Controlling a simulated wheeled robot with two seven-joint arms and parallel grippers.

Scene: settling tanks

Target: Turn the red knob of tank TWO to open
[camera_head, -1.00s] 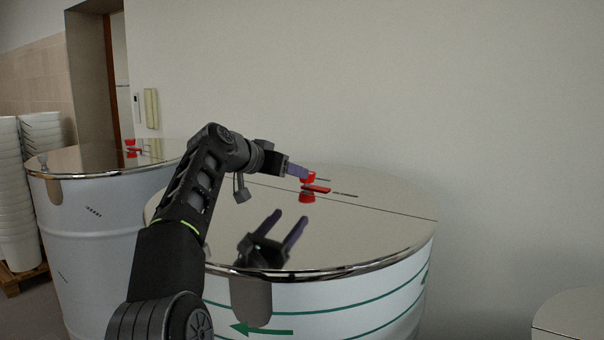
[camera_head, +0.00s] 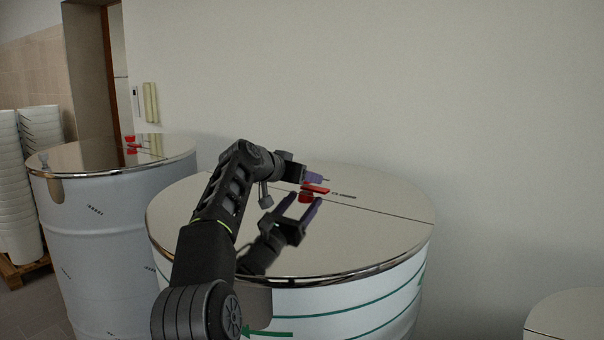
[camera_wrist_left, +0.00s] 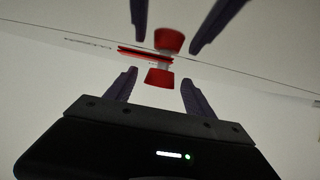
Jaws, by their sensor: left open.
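The red knob (camera_head: 315,188) stands on the mirror-like lid of the middle tank (camera_head: 385,215). Its red pointer points right, toward dark lettering that seems to read CLOSED. My left gripper (camera_head: 316,181) is at the knob, and its purple fingers hide the knob's upper part. In the left wrist view, the red knob (camera_wrist_left: 168,40) lies between the tips of my open left gripper (camera_wrist_left: 167,45), with gaps on both sides. The lid below mirrors the knob and the gripper. No tank number is legible. My right gripper is not in view.
Another tank (camera_head: 110,230) with its own red knob (camera_head: 131,143) stands at the left. Stacked white buckets (camera_head: 15,190) are beyond it. A third lid (camera_head: 580,318) shows at the lower right. A bare wall stands behind the middle tank.

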